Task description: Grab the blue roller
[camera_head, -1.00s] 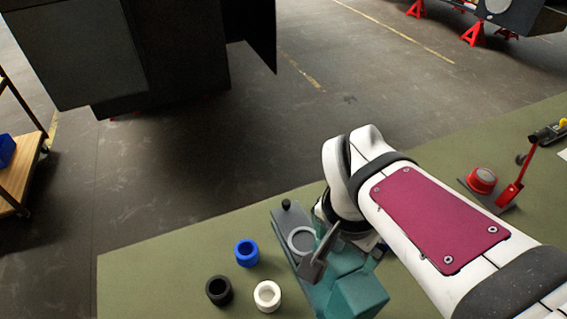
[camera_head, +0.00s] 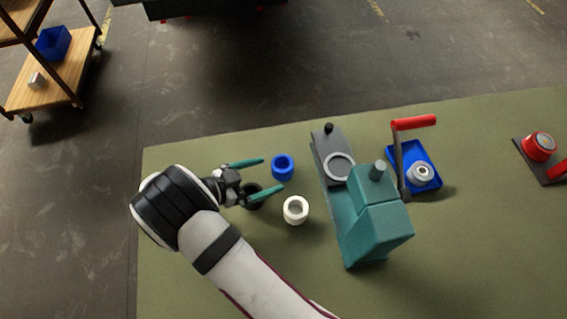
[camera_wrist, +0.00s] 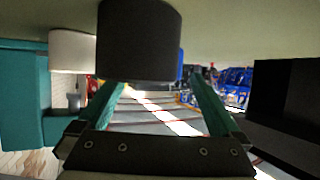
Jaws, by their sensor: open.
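The blue roller (camera_head: 283,167) stands on the green table in the head view, just beyond the fingertips of my gripper (camera_head: 268,175). My gripper is open and empty, its two teal fingers pointing right. The black roller (camera_head: 253,200) is partly hidden by my gripper. The white roller (camera_head: 295,210) stands below the blue one. In the wrist view, which looks upside down, the black roller (camera_wrist: 139,40) fills the space ahead of the fingers (camera_wrist: 160,93). Only a thin blue sliver (camera_wrist: 181,65) shows beside it. The white roller (camera_wrist: 72,50) is to its left.
A teal press (camera_head: 375,225) with a grey plate and red-handled lever stands right of the rollers. The table's left edge is near my arm.

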